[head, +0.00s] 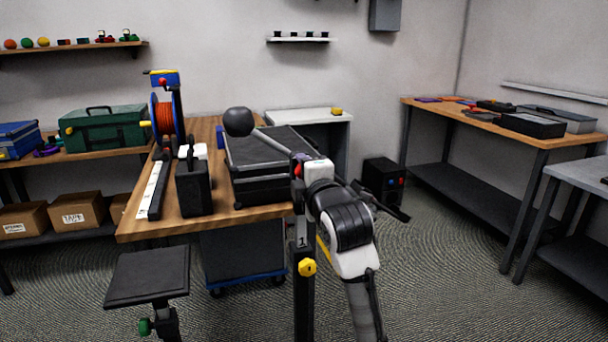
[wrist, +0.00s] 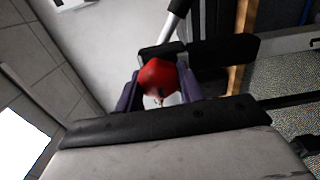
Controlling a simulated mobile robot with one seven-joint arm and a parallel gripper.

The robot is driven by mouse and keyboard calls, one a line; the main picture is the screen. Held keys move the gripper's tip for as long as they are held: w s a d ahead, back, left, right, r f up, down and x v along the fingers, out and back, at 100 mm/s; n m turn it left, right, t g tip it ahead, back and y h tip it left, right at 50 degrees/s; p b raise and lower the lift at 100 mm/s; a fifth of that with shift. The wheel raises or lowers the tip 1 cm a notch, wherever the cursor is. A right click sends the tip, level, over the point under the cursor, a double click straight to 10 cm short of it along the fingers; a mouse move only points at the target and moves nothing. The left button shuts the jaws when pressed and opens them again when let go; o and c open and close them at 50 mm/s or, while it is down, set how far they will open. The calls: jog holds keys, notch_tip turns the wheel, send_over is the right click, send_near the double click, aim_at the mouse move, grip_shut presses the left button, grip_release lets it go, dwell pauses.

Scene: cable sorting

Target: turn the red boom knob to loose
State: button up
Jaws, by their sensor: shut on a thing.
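The red boom knob (wrist: 158,76) is in the middle of the wrist view, between the two purple fingers of my gripper (wrist: 160,88). The fingers are shut on it from both sides. In the head view my gripper (head: 302,160) is at the top of a black stand (head: 303,245), and only a speck of red shows there. A silver boom (head: 275,142) runs from the stand's top up and left to a dark round ball (head: 237,121). The boom (wrist: 175,25) also shows behind the knob in the wrist view. The knob's turn marking cannot be read.
A wooden workbench (head: 140,228) left of the stand carries a black case (head: 262,150), a speaker-like black box (head: 194,188) and an orange cable reel (head: 164,117). A yellow knob (head: 307,267) is lower on the stand. Floor at right is open.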

jog(key=shift+r, duration=0.1)
jog(key=o, duration=1)
jog(key=shift+c, duration=0.2)
jog(key=shift+s+f, duration=0.2)
